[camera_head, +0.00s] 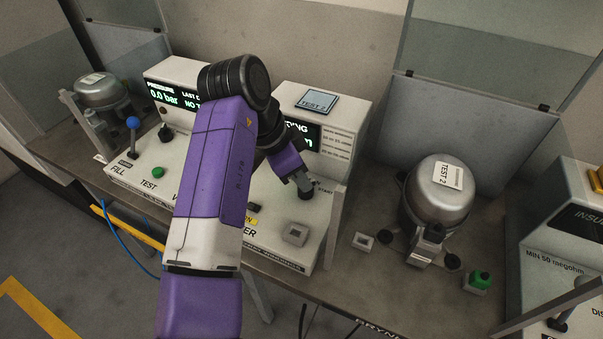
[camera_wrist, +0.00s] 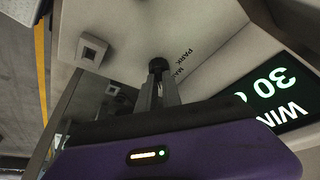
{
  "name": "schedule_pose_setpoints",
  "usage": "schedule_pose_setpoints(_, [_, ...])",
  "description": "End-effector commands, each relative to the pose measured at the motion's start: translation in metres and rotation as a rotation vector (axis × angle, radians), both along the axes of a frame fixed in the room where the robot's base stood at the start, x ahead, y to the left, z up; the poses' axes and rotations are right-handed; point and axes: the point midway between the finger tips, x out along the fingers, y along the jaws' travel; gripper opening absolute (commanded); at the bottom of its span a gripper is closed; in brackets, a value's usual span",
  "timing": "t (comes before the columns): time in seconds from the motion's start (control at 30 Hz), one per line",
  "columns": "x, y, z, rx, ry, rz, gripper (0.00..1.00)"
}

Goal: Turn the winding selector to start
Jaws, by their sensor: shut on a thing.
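The winding selector is a black round knob (camera_head: 306,195) on the sloped beige test panel, under the winding display (camera_head: 303,133). My gripper (camera_head: 302,183) reaches down to it from the upper left and is shut on it. In the wrist view, the knob (camera_wrist: 158,64) shows at the tips of my gripper's two fingers (camera_wrist: 159,80). Printed labels beside it there read PARK and part of MAIN, upside down. The lit winding display (camera_wrist: 280,100) shows a reading starting with 30.
A square grey socket (camera_head: 295,234) sits on the panel in front of the knob. A blue-topped lever (camera_head: 133,123) and green button (camera_head: 158,172) are at left. A compressor marked TEST 2 (camera_head: 438,195) stands to the right. My arm covers the panel's middle.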

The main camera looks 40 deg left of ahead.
Motion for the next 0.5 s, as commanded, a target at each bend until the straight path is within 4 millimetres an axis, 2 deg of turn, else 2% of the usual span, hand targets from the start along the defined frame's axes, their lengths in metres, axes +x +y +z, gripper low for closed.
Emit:
schedule_pose_setpoints(0.2, [0.0008, 0.0002, 0.0004, -0.001, 0.001, -0.101, 0.0])
schedule_pose_setpoints(0.5, [0.0007, 0.001, 0.0001, 0.0, 0.001, -0.153, 0.0])
